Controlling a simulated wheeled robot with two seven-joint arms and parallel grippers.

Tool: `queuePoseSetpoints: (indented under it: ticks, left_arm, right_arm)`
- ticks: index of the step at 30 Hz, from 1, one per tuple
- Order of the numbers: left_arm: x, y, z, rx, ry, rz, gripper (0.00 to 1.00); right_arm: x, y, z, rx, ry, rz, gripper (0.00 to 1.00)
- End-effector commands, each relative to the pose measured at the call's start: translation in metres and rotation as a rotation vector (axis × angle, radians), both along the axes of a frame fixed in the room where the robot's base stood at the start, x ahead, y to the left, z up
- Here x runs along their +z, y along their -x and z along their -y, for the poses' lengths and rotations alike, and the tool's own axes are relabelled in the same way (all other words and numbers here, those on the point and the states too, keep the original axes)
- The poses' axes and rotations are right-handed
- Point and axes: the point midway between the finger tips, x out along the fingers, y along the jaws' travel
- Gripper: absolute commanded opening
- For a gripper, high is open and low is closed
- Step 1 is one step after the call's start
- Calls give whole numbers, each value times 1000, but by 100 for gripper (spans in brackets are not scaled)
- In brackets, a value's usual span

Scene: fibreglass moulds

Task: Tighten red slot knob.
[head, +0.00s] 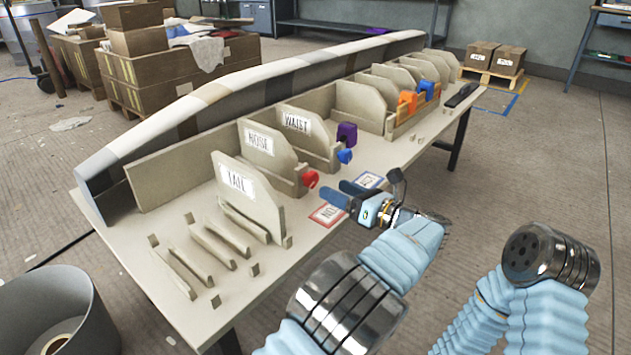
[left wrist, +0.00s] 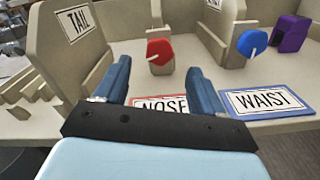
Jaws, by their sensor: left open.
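The red slot knob (head: 310,178) sits on the front end of the slot beside the NOSE board (head: 262,148). In the left wrist view the red knob (left wrist: 159,50) shows a white line slanting to its lower left. My left gripper (head: 335,190) is open, its two blue fingers pointing toward the red knob from the aisle side. In the left wrist view the knob appears between the fingertips of my left gripper (left wrist: 158,66), a little beyond them, and nothing is held. My right arm shows at the right, but its gripper is not visible.
The TAIL board (head: 247,190) stands left of the red knob. A red-framed NOSE card (head: 328,214) lies on the table below the gripper.

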Motion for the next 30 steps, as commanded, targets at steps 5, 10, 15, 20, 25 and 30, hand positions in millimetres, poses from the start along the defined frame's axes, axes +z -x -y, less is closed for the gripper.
queuePoseSetpoints:
  ticks: [5, 10, 15, 20, 25, 30]
  left_arm:
    - [0, -22, -31, 3, 1, 1, 69]
    - [0, -35, -49, 0, 1, 0, 69]
    - [0, -40, -55, 1, 0, 1, 69]
    - [0, -40, -55, 1, 0, 1, 69]
    - [0, -40, -55, 0, 1, 1, 52]
    - [0, -40, -55, 0, 1, 1, 26]
  right_arm:
    - [-2, 0, 0, 0, 0, 1, 43]
    - [-3, 0, 0, 0, 0, 1, 43]
    - [-3, 0, 0, 0, 0, 1, 43]
    - [-3, 0, 0, 0, 0, 1, 43]
    - [-3, 0, 0, 0, 0, 1, 43]
    - [-3, 0, 0, 0, 0, 1, 43]
